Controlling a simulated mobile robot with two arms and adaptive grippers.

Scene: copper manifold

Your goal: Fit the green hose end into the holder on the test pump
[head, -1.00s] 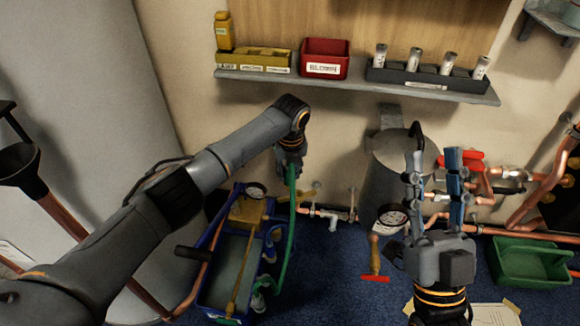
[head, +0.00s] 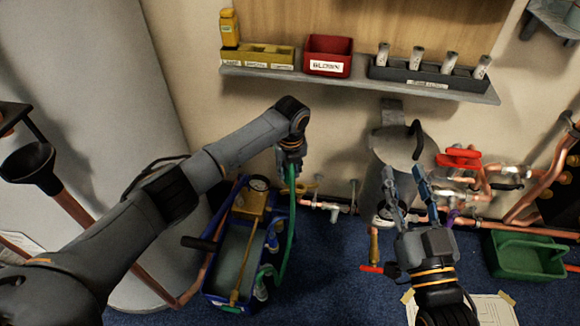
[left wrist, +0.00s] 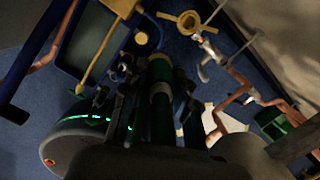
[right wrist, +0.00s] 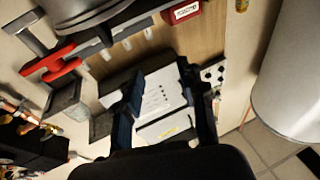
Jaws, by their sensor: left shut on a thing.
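The test pump is a blue tank (head: 208,270) with a yellow block (head: 250,205), a yellow lever and a gauge, on the blue floor. My left gripper (head: 290,168) is shut on the green hose end, above and right of the pump's back end. The green hose (head: 289,235) hangs from it in a loop beside the tank. In the left wrist view the green hose end (left wrist: 160,105) lies between the fingers. A yellow ring (left wrist: 188,22) shows beyond it; I cannot tell if this is the holder. My right gripper (head: 407,180) is open and empty, before a grey cylinder.
The grey cylinder (head: 405,145) stands by the wall. Copper pipes with a red-handled valve (head: 458,157) run to its right. A green crate (head: 520,258) sits on the floor at right. A shelf (head: 350,80) with bins hangs above. Floor between pump and right gripper is mostly clear.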

